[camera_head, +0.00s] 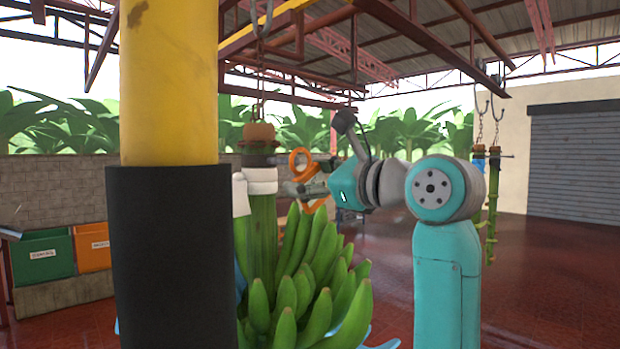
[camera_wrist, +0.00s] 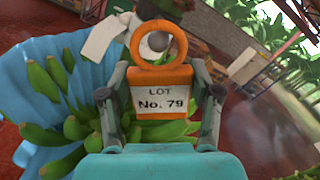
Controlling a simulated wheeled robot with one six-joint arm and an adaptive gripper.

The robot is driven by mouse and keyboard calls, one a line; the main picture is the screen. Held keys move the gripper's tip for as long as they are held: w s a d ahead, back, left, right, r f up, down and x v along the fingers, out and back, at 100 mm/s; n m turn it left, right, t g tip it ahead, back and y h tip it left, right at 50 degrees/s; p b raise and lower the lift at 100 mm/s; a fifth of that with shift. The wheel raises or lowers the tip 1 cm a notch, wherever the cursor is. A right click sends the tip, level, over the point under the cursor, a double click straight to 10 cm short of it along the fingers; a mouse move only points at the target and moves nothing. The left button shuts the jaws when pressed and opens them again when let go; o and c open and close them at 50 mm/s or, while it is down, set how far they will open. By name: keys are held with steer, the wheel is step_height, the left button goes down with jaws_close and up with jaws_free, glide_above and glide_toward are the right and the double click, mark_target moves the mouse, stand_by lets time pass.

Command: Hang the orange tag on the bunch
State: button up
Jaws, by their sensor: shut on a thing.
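The orange tag (camera_wrist: 160,77) has a ring on top and a white label reading "LOT No. 79". My gripper (camera_wrist: 160,92) is shut on the tag, one finger on each side of it. In the head view the tag's orange ring (camera_head: 293,161) stands above my gripper (camera_head: 312,190), to the right of the stem. The green banana bunch (camera_head: 315,285) hangs below and left of my gripper, its thick stem carrying a white band (camera_head: 262,181). In the wrist view a white piece (camera_wrist: 106,38) lies behind the ring. I cannot tell whether the ring touches the stem.
A yellow and black post (camera_head: 168,240) is close on the left and hides part of the view. Blue sheeting (camera_wrist: 40,110) lies around the bunch. Green and orange bins (camera_head: 44,256) stand at the far left.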

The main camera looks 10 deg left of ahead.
steer(key=shift+x, duration=2.4)
stand_by(1.9)
steer(key=shift+w+d+f, duration=0.2)
steer(key=shift+w+f, duration=0.05)
steer(key=shift+w, duration=0.15)
stand_by(0.9)
steer(key=o, duration=0.9)
steer(key=shift+o, duration=0.2)
